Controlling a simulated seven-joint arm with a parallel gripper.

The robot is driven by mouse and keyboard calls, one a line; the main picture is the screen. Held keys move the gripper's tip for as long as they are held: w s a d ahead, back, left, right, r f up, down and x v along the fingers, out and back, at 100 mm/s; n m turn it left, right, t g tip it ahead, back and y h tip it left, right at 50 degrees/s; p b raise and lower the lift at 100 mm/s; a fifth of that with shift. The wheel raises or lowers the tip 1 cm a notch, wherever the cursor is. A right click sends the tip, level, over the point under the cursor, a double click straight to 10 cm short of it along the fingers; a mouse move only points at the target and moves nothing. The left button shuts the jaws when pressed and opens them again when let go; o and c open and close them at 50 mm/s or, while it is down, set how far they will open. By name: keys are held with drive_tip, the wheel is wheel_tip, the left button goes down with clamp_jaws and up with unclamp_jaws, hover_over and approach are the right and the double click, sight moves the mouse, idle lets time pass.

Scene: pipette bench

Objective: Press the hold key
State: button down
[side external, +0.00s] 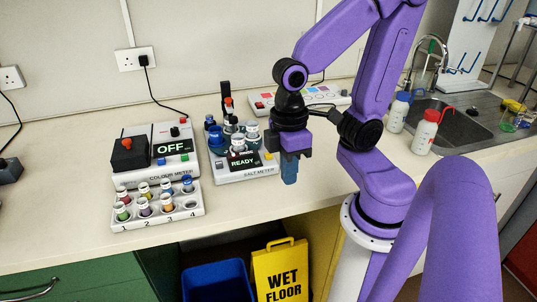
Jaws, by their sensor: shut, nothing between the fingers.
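No key marked hold can be read in this view; labels on the small keys are too small. A long white panel (337,97) with coloured patches and a red button (259,105) stands at the back, partly hidden behind my arm. The salt meter (243,174) has a lit READY display (243,161) and several bottles in it. The colour meter (151,172) shows OFF and has a black lid with a red knob. My gripper (290,181) points down, shut and empty, just right of the salt meter near the bench's front edge. Whether it touches the bench cannot be told.
A white rack (158,219) numbered along its front holds several capped vials before the colour meter. Two wash bottles (425,133) (397,113) stand by the sink (453,130) at right. A WET FLOOR sign (281,272) and blue bin (215,281) are below the bench.

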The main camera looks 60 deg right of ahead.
drive_tip(key=w+d+m+y, duration=0.3)
drive_tip(key=w+m+y, duration=0.1)
drive_tip(key=w+m, duration=0.9)
drive_tip(key=m+t, duration=0.8)
drive_tip(key=m, duration=0.9)
hover_over(268, 156)
drive_tip(key=shift+s+d+r+m+t, duration=0.3)
drive_tip(key=shift+d+r+m+t, duration=0.1)
drive_tip(key=shift+d+r+m, duration=0.25)
drive_tip(key=shift+a+f, duration=0.1)
drive_tip(key=shift+f, duration=0.1)
drive_tip(key=shift+f, duration=4.35)
